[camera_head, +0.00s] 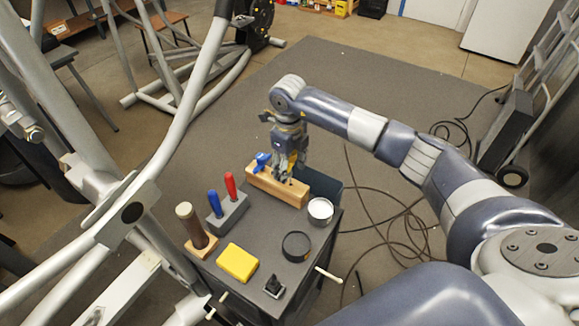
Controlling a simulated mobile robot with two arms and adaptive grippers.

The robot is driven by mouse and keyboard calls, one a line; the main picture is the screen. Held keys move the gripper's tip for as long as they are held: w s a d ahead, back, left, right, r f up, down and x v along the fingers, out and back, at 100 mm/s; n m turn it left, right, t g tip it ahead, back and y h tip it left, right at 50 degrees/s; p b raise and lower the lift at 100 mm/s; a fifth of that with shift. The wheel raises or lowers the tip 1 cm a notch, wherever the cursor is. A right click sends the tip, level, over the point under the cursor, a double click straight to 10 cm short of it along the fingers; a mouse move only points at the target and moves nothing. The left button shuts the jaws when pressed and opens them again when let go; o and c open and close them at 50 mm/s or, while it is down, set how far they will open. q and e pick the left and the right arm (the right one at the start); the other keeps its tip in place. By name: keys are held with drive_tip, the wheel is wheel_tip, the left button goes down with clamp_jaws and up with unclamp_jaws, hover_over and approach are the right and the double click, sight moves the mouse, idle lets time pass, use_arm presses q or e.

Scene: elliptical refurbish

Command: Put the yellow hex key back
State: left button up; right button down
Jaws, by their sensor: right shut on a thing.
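My right gripper (284,176) points down at the wooden block (294,194) on the dark cart top. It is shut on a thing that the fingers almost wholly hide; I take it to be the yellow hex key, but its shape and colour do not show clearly. The fingertips are at the block's top, and I cannot tell whether the held thing is in a hole. A blue-handled piece (262,159) stands at the block's left end. My left gripper is not in view.
On the cart top (262,233) are a grey holder (228,215) with red and blue handles, a brown-handled tool (188,222), a yellow block (237,262), a white-filled can (320,210), and a black round piece (296,246). An elliptical machine (150,185) stands left. Cables lie right.

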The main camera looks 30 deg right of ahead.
sight(290, 181)
drive_tip(key=shift+f, duration=0.1)
drive_tip(key=shift+f+b, duration=1.6)
drive_tip(key=shift+f, duration=0.25)
drive_tip(key=shift+f, duration=0.15)
drive_tip(key=shift+f+b, duration=0.8)
drive_tip(key=shift+f+b, duration=0.45)
drive_tip(key=shift+f, duration=0.1)
drive_tip(key=shift+c, duration=1.6)
unclamp_jaws()
